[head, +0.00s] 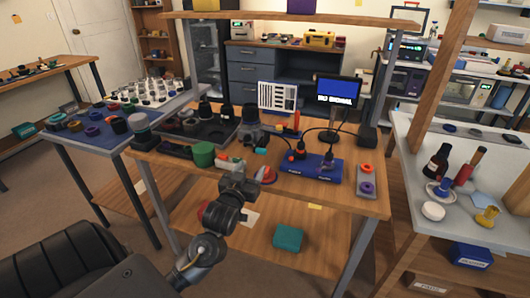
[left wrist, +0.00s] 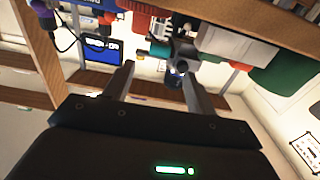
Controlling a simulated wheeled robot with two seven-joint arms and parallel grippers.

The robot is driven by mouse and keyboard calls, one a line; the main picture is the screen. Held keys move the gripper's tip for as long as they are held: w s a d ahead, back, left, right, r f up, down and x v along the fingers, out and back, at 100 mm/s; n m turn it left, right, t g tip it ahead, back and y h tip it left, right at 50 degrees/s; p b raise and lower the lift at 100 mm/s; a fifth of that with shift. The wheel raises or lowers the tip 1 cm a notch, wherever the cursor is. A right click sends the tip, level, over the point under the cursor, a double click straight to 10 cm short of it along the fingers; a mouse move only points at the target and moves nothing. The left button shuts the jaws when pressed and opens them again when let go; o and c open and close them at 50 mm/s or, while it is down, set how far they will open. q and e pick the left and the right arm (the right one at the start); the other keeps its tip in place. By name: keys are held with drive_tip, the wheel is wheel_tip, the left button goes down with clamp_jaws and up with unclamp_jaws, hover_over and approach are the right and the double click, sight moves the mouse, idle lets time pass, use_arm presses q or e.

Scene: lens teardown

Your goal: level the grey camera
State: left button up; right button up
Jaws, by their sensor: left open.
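A dark grey camera-like device (head: 254,128) stands toward the back middle of the wooden bench; I take it for the grey camera. Its exact tilt is too small to tell. A grey body (left wrist: 184,52) beyond the fingers in the left wrist view, which appears upside down, looks like the same device, partly hidden by a finger. My left gripper (head: 238,178) is at the bench's front edge, nearer than the camera and apart from it. In the left wrist view its two fingers (left wrist: 158,88) are spread with nothing between them. My right gripper is not in view.
A green cup (head: 203,154), a teal block (head: 261,151) and a red round part (head: 267,174) are near the gripper. A blue connector box (head: 312,172) with cables and a monitor (head: 337,92) stand to the right. A dark tray (head: 208,130) is at the left.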

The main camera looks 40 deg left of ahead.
sight(262, 152)
use_arm(q)
drive_tip(key=x, duration=1)
drive_tip(key=shift+w+a+f, duration=0.15)
drive_tip(key=shift+w, duration=0.05)
drive_tip(key=c, duration=1)
drive_tip(key=shift+c, duration=1.1)
